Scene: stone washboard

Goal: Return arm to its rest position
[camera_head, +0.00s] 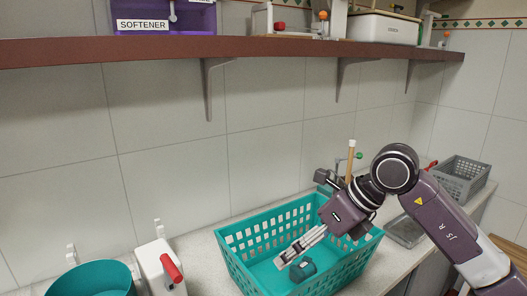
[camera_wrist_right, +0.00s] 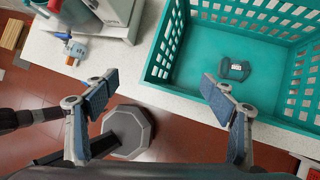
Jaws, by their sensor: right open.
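My right arm reaches in from the right in the head view. Its gripper (camera_head: 300,248) appears in front of the teal basket (camera_head: 232,266), pointing down and to the left. In the right wrist view the gripper (camera_wrist_right: 160,84) has its two fingers wide apart with nothing between them. They appear over the counter's front edge, and the right finger overlaps the basket's near rim (camera_wrist_right: 262,127). A small dark grey-teal object (camera_wrist_right: 235,69) lies on the basket floor, apart from the fingers; it also shows in the head view (camera_head: 302,270). My left gripper is not in view.
A brown shelf (camera_head: 130,48) runs along the wall above. On the counter are a teal bowl (camera_head: 92,281), a white item with a red handle (camera_head: 160,268), a metal sink (camera_head: 405,231) and a grey crate (camera_head: 462,178). A tap is partly hidden behind my arm.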

